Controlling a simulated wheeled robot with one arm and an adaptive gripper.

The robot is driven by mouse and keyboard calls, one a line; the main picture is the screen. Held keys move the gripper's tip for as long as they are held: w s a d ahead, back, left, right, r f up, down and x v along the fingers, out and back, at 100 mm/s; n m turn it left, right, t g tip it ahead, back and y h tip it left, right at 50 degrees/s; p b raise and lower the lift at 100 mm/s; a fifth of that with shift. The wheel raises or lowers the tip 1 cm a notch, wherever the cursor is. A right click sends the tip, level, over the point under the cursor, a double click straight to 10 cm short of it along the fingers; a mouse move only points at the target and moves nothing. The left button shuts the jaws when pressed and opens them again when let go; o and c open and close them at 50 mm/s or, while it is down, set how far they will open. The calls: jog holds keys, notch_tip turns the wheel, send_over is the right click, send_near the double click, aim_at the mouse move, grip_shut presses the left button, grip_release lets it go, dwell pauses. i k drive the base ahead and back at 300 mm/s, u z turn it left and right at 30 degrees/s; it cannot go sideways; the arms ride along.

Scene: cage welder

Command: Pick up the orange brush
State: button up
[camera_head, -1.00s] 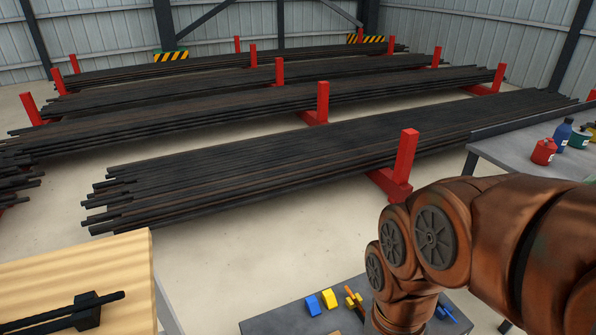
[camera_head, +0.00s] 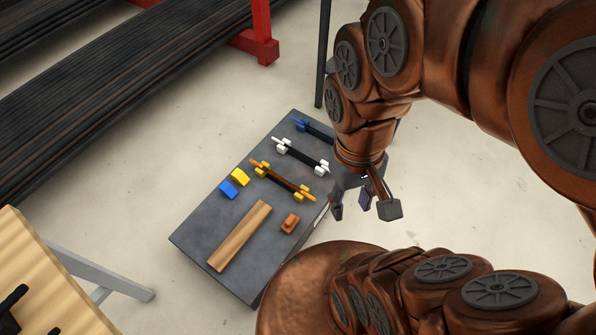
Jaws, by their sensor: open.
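The orange brush (camera_head: 281,182) appears to be the dark rod with orange ends resting on two yellow holders on a dark grey table (camera_head: 205,240). It lies between a white-ended rod (camera_head: 301,155) and a wooden plank (camera_head: 239,236). My gripper (camera_head: 364,207) hangs below the copper arm, to the right of the brush in the picture. It is open and looks empty, with its fingers pointing down. The gripper and brush are apart in the picture; the height between them is hard to tell. The brush is fully visible.
A blue-ended rod (camera_head: 314,129) lies at the table's far end, partly behind my arm. A wooden-topped bench (camera_head: 45,285) stands lower left.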

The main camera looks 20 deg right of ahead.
aim_at(292, 221)
jog(key=z, duration=0.05)
jog(key=k, duration=0.9)
jog(key=u, duration=0.8)
